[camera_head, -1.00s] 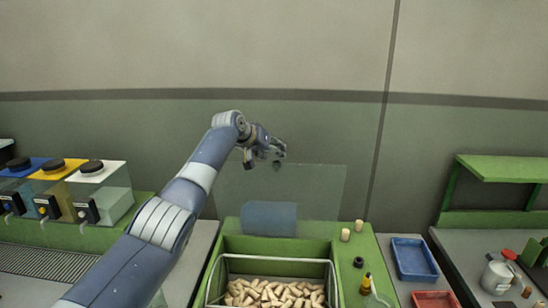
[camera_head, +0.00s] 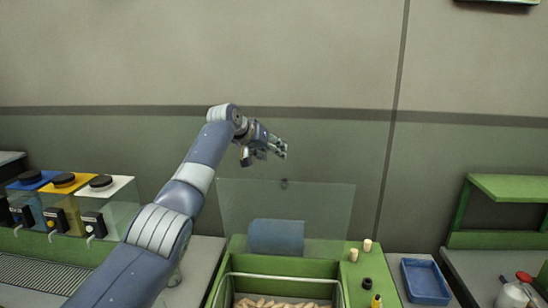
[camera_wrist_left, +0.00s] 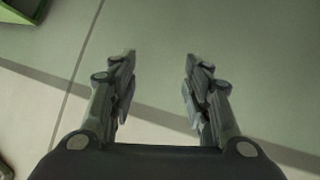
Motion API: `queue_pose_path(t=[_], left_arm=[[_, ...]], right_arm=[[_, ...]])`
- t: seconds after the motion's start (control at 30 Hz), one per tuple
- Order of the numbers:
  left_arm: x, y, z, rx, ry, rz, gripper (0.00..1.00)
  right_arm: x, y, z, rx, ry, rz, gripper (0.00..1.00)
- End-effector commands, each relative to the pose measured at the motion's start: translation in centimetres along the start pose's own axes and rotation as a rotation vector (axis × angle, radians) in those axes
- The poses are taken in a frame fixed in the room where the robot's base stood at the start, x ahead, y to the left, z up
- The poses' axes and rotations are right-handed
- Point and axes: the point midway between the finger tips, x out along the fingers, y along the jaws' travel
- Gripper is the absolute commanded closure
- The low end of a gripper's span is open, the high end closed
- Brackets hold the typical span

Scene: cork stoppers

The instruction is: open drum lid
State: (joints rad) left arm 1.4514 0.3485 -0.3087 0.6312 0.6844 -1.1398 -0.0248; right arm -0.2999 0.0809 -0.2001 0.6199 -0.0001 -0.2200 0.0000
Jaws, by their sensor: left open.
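A clear lid panel (camera_head: 330,205) stands raised, nearly upright, at the back of a green box (camera_head: 238,243) that holds many cork stoppers (camera_head: 275,303). A small dark knob (camera_head: 284,183) sits at the lid's top edge. I take this to be the drum lid. My left gripper (camera_head: 281,148) is above the lid's top edge in the head view, apart from the knob. In the left wrist view the two fingers (camera_wrist_left: 160,75) are spread with nothing between them. My right gripper is not in view.
Dispensers with blue, yellow and white tops (camera_head: 66,185) stand at left. A blue tray (camera_head: 425,282) and a green shelf (camera_head: 505,188) are farther right. The wall behind is bare.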

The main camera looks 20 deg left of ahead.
Motion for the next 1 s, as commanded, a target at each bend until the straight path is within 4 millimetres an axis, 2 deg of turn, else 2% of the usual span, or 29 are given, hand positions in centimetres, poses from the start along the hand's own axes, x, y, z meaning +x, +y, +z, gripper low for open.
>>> queue_pose_path(t=[0.23,0.87,1.0], left_arm=[[-1.2,-0.1,-0.9,0.001,0.000,0.000,0.56],[-1.4,-0.1,-1.0,0.001,0.001,0.000,0.56],[-1.9,-0.1,-1.0,0.001,0.001,0.001,0.56]], right_arm=[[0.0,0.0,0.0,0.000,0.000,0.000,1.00],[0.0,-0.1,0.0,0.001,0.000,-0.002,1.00],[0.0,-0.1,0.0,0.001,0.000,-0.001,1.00]])
